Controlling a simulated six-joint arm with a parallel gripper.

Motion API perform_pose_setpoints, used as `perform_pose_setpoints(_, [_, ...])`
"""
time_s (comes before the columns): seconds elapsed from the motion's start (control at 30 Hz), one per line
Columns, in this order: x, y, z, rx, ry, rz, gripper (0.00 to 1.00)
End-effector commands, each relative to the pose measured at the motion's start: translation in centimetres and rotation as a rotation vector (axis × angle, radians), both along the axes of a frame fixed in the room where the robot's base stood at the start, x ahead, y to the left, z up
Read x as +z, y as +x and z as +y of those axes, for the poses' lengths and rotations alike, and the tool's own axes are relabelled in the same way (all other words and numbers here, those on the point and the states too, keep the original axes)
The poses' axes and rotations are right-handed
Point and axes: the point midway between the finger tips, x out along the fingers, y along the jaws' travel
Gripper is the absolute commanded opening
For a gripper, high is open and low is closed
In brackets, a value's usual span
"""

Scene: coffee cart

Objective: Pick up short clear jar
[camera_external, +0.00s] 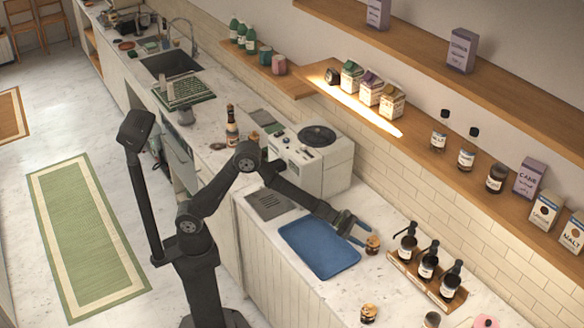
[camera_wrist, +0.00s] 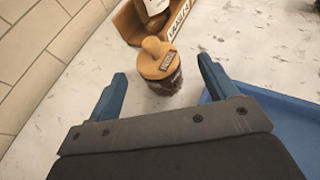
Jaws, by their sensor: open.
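A short clear jar (camera_wrist: 160,72) with a wooden knobbed lid and dark contents stands upright on the white counter in the wrist view. In the wrist view the jar appears between and slightly beyond the fingertips, with nothing held. In the external view my gripper (camera_external: 359,232) is close to the jar on its left side. I cannot tell whether a finger touches it.
A blue tray (camera_external: 310,262) lies left of the jar. A wooden rack (camera_external: 405,268) with dark pump bottles stands to its right. A similar small jar (camera_external: 368,313) is nearer the counter's front. The tiled wall (camera_wrist: 45,55) rises behind.

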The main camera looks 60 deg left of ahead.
Motion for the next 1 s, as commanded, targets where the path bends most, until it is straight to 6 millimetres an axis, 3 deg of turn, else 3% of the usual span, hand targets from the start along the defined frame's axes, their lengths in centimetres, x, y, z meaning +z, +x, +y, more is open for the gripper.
perform_pose_setpoints(0.63, [-2.8,3.5,-4.7,0.000,0.000,-0.001,0.78])
perform_pose_setpoints(0.97, [-3.0,3.8,-5.1,0.001,0.002,-0.001,0.78])
perform_pose_setpoints(1.0, [-3.0,3.8,-5.1,0.001,0.002,-0.001,0.70])
